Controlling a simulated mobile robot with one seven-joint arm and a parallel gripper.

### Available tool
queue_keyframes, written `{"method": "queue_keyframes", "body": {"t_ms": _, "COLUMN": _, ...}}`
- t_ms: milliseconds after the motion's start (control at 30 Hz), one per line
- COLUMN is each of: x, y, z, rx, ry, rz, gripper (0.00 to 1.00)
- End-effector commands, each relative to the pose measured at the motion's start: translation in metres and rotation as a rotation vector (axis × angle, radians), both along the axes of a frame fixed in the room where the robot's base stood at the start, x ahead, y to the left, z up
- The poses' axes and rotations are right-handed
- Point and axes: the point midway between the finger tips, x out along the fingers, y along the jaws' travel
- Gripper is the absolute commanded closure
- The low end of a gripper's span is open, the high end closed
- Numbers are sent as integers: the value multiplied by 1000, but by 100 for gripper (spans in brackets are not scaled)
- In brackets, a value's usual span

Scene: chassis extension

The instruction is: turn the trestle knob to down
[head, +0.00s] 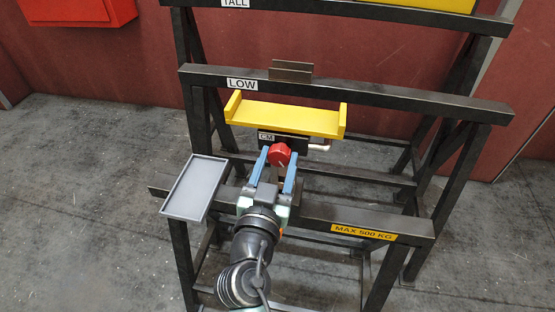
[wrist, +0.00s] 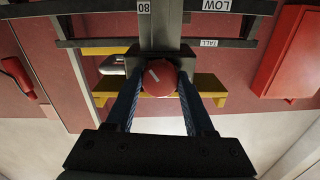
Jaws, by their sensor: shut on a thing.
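The red trestle knob (head: 279,154) sits on the front of a dark block below the yellow cradle (head: 290,120). My gripper (head: 277,160) has its two blue fingers on either side of the knob and is shut on it. In the wrist view the knob (wrist: 158,79) sits between the two fingertips (wrist: 159,85). A short white mark on its face lies up and left of the knob's centre in that view. A dark plate marked CM (head: 267,137) is just above the knob in the head view.
A grey tray (head: 193,188) is left of my gripper. The dark front beam (head: 345,217) carries a MAX 500 KG label. Behind are the LOW beam (head: 380,92) and TALL beam (head: 330,10). A red box (head: 80,10) hangs on the back wall. The floor at left is clear.

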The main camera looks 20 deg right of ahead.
Motion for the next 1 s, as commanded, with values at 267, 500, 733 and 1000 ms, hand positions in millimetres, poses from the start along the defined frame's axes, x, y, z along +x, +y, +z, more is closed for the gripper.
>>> {"method": "queue_keyframes", "body": {"t_ms": 267, "x": 0, "y": 0, "z": 0, "rx": -136, "ry": 93, "rz": 1, "gripper": 100}}
{"method": "queue_keyframes", "body": {"t_ms": 500, "x": 0, "y": 0, "z": 0, "rx": -320, "ry": 217, "rz": 0, "gripper": 100}}
{"method": "queue_keyframes", "body": {"t_ms": 733, "x": 0, "y": 0, "z": 1, "rx": -503, "ry": 341, "rz": 1, "gripper": 100}}
{"method": "queue_keyframes", "body": {"t_ms": 1000, "x": -1, "y": 0, "z": 1, "rx": -716, "ry": 486, "rz": 1, "gripper": 100}}
